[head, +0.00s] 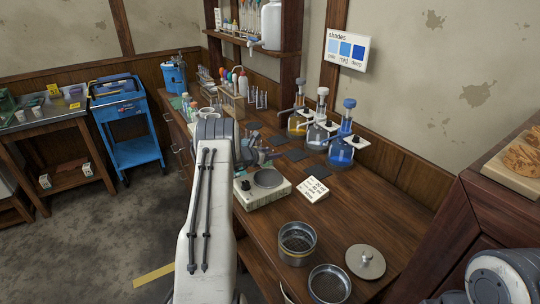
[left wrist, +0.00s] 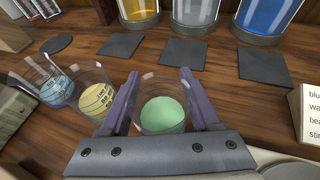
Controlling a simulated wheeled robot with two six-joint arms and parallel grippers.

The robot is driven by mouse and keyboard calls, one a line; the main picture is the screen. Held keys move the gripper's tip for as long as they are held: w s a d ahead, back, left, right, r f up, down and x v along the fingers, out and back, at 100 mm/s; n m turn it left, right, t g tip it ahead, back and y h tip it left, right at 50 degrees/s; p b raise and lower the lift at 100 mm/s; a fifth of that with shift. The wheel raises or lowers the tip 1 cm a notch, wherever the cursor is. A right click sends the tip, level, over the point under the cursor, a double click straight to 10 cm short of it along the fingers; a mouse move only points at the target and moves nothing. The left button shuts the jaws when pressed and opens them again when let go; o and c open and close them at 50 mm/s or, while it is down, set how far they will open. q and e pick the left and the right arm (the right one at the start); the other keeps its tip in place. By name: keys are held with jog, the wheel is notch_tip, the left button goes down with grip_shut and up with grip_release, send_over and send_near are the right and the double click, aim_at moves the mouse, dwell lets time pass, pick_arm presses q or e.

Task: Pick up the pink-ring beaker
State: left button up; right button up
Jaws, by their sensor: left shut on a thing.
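My left gripper (left wrist: 159,76) has its two purple fingers on either side of a clear beaker with green contents (left wrist: 163,114) and is shut on it. No pink ring can be made out on this beaker. Just left of it in the left wrist view stand a beaker with yellow contents (left wrist: 95,98) and a beaker with blue contents (left wrist: 55,88). In the head view my left arm reaches over the bench and hides most of the gripper and beakers. My right gripper is not in view.
Dark square pads (left wrist: 183,53) lie behind the beakers, before yellow, clear and blue (head: 341,152) flasks. A hotplate (head: 262,184) and a text card (head: 313,189) are nearby. Metal pots (head: 297,243) and a lid (head: 366,262) stand on the near bench.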

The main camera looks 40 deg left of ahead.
pick_arm(q)
jog(key=shift+r, duration=0.55)
notch_tip(320, 180, up, 3)
jog(key=shift+f+b, duration=0.2)
jog(key=shift+b, duration=0.25)
jog(key=s+d+r, duration=0.3)
jog(key=d+r, duration=0.8)
jog(key=r, duration=0.1)
jog(key=shift+d, duration=0.15)
jog(key=shift+w, duration=0.1)
